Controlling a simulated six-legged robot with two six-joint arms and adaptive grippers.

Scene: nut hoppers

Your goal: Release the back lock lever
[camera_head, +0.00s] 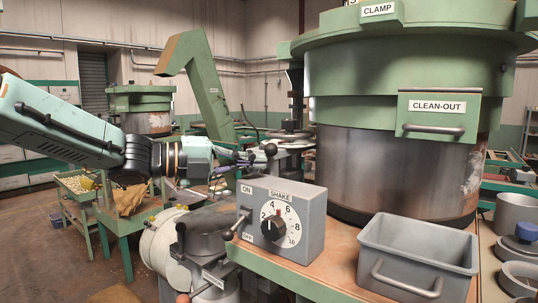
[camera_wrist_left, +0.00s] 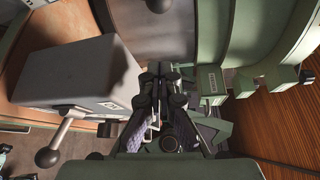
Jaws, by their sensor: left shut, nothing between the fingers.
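My left gripper (camera_head: 248,159) reaches in from the left, behind the grey shake control box. In the left wrist view its fingers (camera_wrist_left: 160,75) are together with nothing held between them. A black ball knob (camera_head: 270,150) shows right by the fingertips in the head view and looks like the end of a lever. I cannot tell whether the fingers touch it. Its rod and pivot are mostly hidden by the gripper and the box. No label marks it as the back lock lever. My right gripper is not in view.
The shake box (camera_head: 312,212) with its dial and ball-ended on/off lever (camera_head: 232,232) stands close to my gripper; that lever also shows in the left wrist view (camera_wrist_left: 66,136). A large green-and-steel hopper (camera_head: 385,170) rises behind it. A grey bin (camera_head: 450,256) sits at the front right.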

